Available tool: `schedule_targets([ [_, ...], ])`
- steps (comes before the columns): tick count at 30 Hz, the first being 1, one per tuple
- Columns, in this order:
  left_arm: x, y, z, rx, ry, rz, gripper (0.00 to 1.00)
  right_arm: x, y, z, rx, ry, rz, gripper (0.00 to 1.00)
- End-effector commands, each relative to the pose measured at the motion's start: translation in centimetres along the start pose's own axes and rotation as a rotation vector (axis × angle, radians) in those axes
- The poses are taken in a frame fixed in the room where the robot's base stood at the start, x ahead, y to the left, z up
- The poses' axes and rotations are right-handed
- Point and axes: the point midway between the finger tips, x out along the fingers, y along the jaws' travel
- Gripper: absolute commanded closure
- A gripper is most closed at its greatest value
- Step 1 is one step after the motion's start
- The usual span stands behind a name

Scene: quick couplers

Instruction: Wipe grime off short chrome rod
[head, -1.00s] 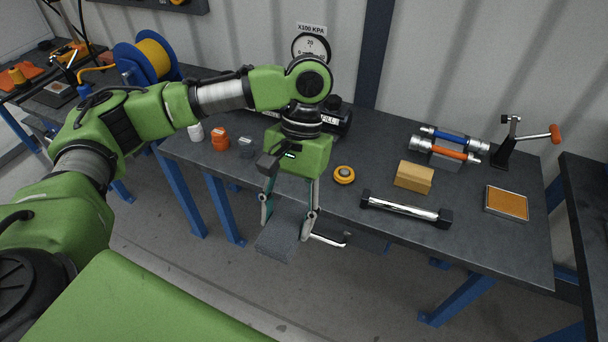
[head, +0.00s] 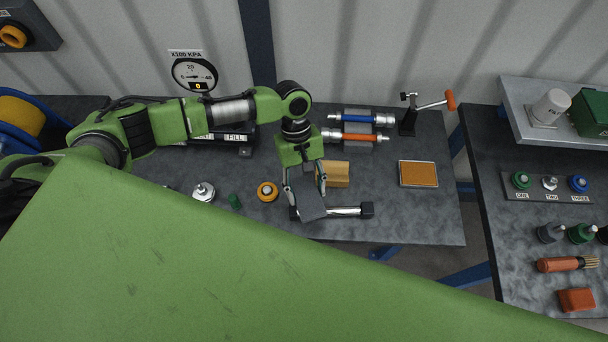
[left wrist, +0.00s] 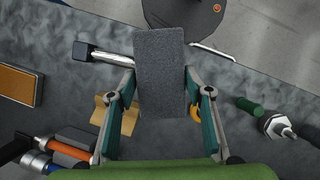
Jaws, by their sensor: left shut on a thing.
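The short chrome rod (head: 343,211) lies on the bench near its front edge, with a black block on each end. It also shows in the left wrist view (left wrist: 113,58), where it runs in behind the pad. My left gripper (head: 305,193) is shut on a grey wiping pad (head: 311,206), which hangs down over the left part of the rod. The pad fills the middle of the left wrist view (left wrist: 160,70). It hides part of the rod, and I cannot tell whether they touch. No grime can be made out. My right gripper is not in view.
A tan block (head: 335,175) stands just behind the rod. An orange-yellow ring (head: 267,191) lies left of the gripper. Blue and orange couplers (head: 352,137) sit behind, an orange-topped tray (head: 418,174) to the right. Bench right of the rod is clear.

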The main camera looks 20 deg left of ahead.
Motion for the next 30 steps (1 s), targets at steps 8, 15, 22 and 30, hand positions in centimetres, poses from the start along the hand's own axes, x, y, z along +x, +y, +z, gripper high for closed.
schedule_targets([
  [8, 0.2, 0.0, 0.0, -0.007, 0.001, 0.003, 0.76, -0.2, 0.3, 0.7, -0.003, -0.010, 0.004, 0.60],
  [15, 0.2, 0.0, 0.1, -0.007, -0.001, 0.002, 0.76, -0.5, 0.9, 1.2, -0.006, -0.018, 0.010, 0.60],
  [22, 1.8, 0.1, -0.6, -0.007, -0.001, 0.002, 0.76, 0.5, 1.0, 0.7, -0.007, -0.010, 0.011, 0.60],
  [30, 4.3, 0.1, -1.6, -0.007, -0.001, 0.002, 0.76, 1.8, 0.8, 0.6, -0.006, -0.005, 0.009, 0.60],
])
